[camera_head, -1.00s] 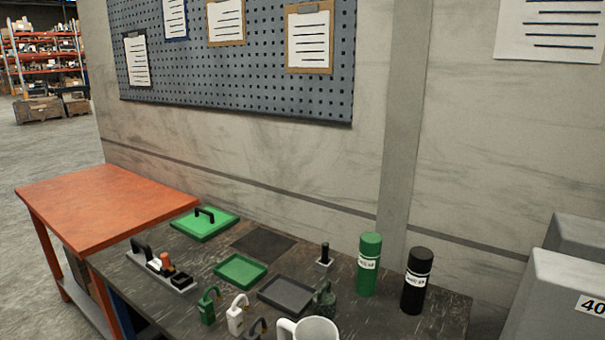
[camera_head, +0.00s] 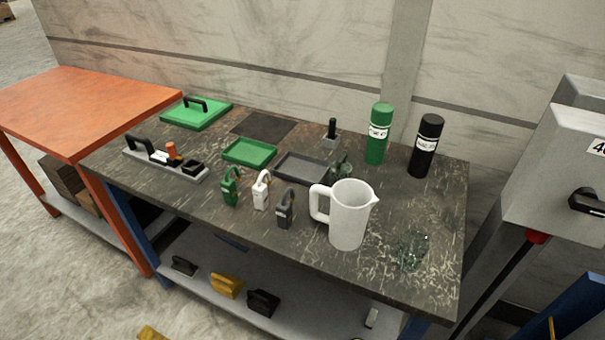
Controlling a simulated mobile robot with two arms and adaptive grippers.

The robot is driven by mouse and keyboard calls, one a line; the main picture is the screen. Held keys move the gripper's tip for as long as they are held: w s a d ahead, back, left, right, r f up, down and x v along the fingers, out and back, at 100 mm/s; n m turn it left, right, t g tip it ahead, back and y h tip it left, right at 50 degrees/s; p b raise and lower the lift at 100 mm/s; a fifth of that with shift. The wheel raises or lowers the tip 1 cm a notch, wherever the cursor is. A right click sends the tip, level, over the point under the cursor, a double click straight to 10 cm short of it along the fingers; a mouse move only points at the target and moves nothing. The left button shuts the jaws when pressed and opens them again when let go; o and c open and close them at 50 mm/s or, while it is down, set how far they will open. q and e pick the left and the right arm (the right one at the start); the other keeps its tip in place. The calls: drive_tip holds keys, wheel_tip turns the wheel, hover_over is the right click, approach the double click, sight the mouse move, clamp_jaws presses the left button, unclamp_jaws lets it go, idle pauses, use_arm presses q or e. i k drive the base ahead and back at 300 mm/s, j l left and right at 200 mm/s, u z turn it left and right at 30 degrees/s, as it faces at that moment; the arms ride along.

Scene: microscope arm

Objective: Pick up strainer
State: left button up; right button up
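I cannot make out a clearly shaped strainer. A dark, speckled, greenish mesh-like patch (camera_head: 410,252) lies on the dark worktop (camera_head: 300,222) near its front right; I cannot tell whether it is the strainer. A white jug (camera_head: 349,216) with its handle to the left stands just left of this patch. Neither of my grippers is in view.
Three padlocks, green (camera_head: 231,188), white (camera_head: 261,192) and dark grey (camera_head: 285,210), stand left of the jug. Green (camera_head: 379,135) and black (camera_head: 426,147) cylinders stand behind. Shallow green (camera_head: 249,151) and grey (camera_head: 303,168) trays lie mid-table. A grey cabinet (camera_head: 555,165) is at right.

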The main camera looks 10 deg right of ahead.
sight(339, 169)
drive_tip(key=i+j+u, duration=0.1)
drive_tip(key=j, duration=1.75)
